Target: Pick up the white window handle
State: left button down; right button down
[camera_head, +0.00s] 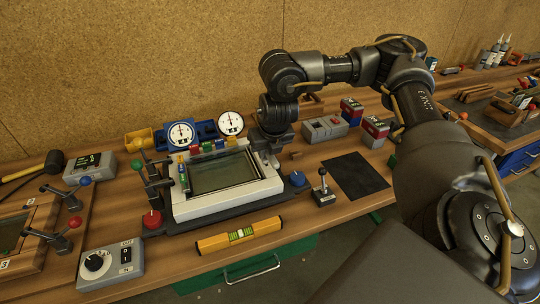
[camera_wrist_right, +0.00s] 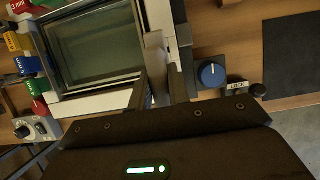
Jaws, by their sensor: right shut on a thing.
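The white window frame (camera_head: 268,189) with its dark glass pane lies on a black fixture on the wooden bench. It also shows in the right wrist view (camera_wrist_right: 97,102). My right gripper (camera_head: 266,153) is down at the frame's right edge. In the right wrist view my gripper (camera_wrist_right: 163,68) has its jaws shut on the pale window handle (camera_wrist_right: 153,40) at that edge. The handle is mostly hidden by the fingers, and I cannot tell whether it is clear of the frame. My left gripper is not in view.
A blue knob (camera_head: 297,179) and a black joystick (camera_head: 323,190) stand right of the frame. Two dial gauges (camera_head: 181,135) stand behind it. A yellow spirit level (camera_head: 239,235) lies in front. A dark mat (camera_head: 355,175) lies clear at right.

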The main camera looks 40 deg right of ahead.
jog(key=s+a+r+b, duration=0.2)
jog(key=a+r, duration=0.6)
jog(key=a, duration=0.4)
jog(key=shift+s+a+r+b, duration=0.2)
jog(key=shift+s+a+b, duration=0.05)
jog(key=shift+b, duration=0.1)
jog(key=shift+r, duration=0.1)
notch_tip(320, 180, up, 4)
jog(key=p, duration=0.3)
jog(key=shift+r, duration=0.15)
